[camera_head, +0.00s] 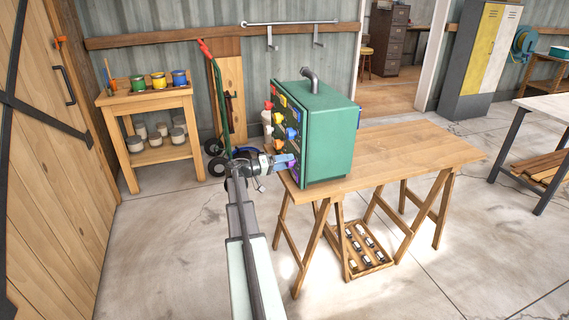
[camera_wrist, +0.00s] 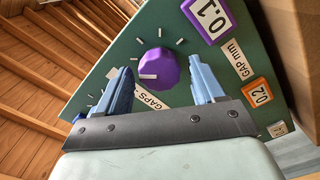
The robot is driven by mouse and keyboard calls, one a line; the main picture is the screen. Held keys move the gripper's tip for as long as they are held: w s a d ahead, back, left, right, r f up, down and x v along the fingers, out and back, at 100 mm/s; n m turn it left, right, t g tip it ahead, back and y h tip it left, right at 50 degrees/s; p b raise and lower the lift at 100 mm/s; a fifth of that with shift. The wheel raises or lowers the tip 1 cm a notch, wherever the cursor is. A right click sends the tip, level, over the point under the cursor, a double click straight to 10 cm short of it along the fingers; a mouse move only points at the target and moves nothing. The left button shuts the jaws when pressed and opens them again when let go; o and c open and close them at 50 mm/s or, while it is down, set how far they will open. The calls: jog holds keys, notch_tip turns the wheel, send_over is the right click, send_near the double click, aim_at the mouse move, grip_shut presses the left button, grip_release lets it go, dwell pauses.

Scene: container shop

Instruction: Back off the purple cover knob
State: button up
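The purple cover knob (camera_wrist: 158,67) is a round, ridged dial with a white pointer line. It sits on the green panel (camera_wrist: 120,48) of a box-shaped machine, with white tick marks around it. My gripper (camera_wrist: 160,82) is open, with its two blue fingers apart, one to the left of the knob and one to the right in the wrist view. I cannot tell whether the fingers reach past the knob's face; no contact shows. In the head view my gripper (camera_head: 284,161) is at the lower front of the green machine (camera_head: 328,140), and the knob is largely hidden there.
A purple 0.1 display (camera_wrist: 209,17) and an orange 0.2 display (camera_wrist: 258,92) are on the panel near the knob. The machine stands on a wooden trestle table (camera_head: 410,155). A small shelf with paint pots (camera_head: 158,80) stands at the left.

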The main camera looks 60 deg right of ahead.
jog(key=c, duration=1)
jog(key=shift+o, duration=0.2)
jog(key=shift+n, duration=0.3)
jog(key=shift+f+n, duration=0.15)
jog(key=shift+n, duration=3.95)
jog(key=o, duration=1.1)
jog(key=shift+c, duration=0.2)
jog(key=shift+w, duration=0.1)
